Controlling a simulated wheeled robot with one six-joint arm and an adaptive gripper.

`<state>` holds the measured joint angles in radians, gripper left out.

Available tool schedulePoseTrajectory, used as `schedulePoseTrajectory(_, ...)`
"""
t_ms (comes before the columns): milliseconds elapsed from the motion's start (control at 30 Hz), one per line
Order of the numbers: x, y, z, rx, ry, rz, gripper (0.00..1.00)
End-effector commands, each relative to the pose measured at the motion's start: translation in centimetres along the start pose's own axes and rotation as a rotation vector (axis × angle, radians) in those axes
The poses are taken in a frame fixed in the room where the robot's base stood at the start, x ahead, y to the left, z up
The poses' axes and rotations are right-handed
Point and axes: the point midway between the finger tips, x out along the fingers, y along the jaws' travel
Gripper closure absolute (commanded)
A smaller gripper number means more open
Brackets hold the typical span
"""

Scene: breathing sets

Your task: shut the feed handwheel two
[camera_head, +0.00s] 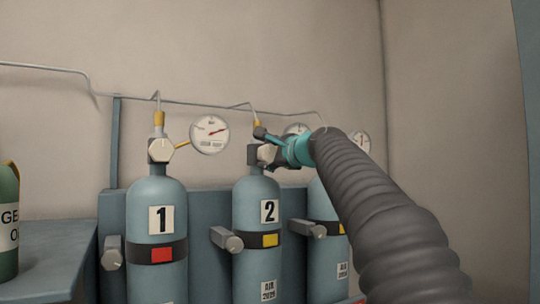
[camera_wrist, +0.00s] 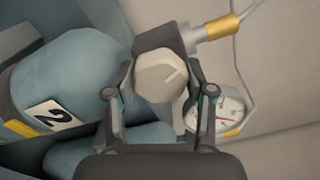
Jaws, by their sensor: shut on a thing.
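Cylinder two (camera_head: 258,225) is blue with a white "2" label and a yellow tag, and stands in the middle of the rack. Its pale feed handwheel (camera_head: 266,154) sits on the dark valve block at the top. In the head view my gripper (camera_head: 272,148) reaches the valve from the right, and my arm hides part of what lies behind.
Cylinder one (camera_head: 156,260), with its own handwheel (camera_head: 161,150) and a gauge (camera_head: 210,134), stands to the left. A third cylinder (camera_head: 325,225) is partly behind my arm. Thin pipes run along the wall above. A green bottle (camera_head: 8,225) stands at the far left.

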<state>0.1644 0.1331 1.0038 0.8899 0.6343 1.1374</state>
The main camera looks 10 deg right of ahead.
Motion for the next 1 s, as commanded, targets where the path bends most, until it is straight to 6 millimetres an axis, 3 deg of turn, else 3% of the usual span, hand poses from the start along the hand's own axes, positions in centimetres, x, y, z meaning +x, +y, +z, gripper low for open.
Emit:
schedulePoseTrajectory(500, 0.00, 0.00, -0.02, 0.367, 0.000, -0.001, 0.81)
schedulePoseTrajectory(1000, 0.01, 0.03, -0.02, 0.453, 0.000, 0.000, 0.81)
